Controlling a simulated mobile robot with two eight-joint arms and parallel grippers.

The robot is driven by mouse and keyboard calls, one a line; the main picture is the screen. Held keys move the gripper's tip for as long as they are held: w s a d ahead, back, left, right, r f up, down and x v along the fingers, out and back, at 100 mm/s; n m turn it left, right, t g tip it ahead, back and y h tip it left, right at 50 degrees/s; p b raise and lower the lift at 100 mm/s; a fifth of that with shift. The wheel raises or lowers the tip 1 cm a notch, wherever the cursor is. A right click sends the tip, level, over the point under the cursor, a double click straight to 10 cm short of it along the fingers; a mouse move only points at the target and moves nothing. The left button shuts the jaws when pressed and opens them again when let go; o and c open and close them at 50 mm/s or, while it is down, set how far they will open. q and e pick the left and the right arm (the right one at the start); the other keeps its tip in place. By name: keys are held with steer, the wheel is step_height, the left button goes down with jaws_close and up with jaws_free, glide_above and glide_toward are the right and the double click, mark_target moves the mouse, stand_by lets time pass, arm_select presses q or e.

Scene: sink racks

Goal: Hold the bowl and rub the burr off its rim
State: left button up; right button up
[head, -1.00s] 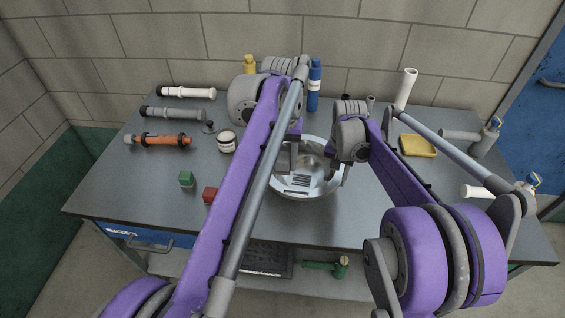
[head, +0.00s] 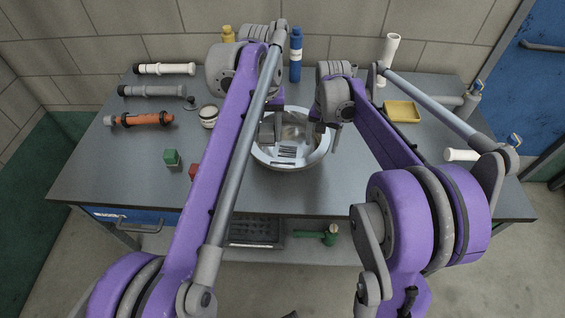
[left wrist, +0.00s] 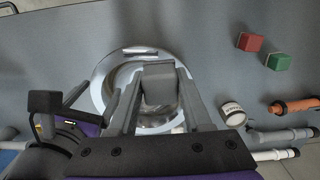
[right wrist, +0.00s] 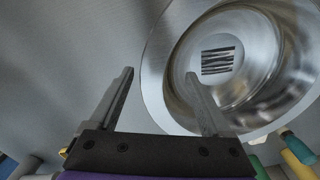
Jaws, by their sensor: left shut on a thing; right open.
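A shiny metal bowl (head: 315,160) stands on the grey worktop, with a striped label inside. A thin strip (left wrist: 140,50) lies along its near rim; I cannot tell if this is the burr. My left gripper (head: 270,138) is over the left part of the bowl, shut on a grey block (left wrist: 159,84), which hides part of the bowl in the left wrist view. My right gripper (right wrist: 160,76) is open at the bowl's right side. In the right wrist view, one finger overlaps the bowl's inside and the other is outside the rim; contact is unclear.
A green cube (head: 171,158) and a partly hidden red cube (head: 194,172) lie left of the bowl, with a white jar (head: 209,116) further back. A blue bottle (head: 296,55) stands behind. A yellow tray or sponge (head: 402,111) lies right. The worktop in front of the bowl is clear.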

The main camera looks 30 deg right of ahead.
step_height(320, 180, up, 10)
steer(key=shift+r, duration=0.2)
steer(key=shift+s+f, duration=0.1)
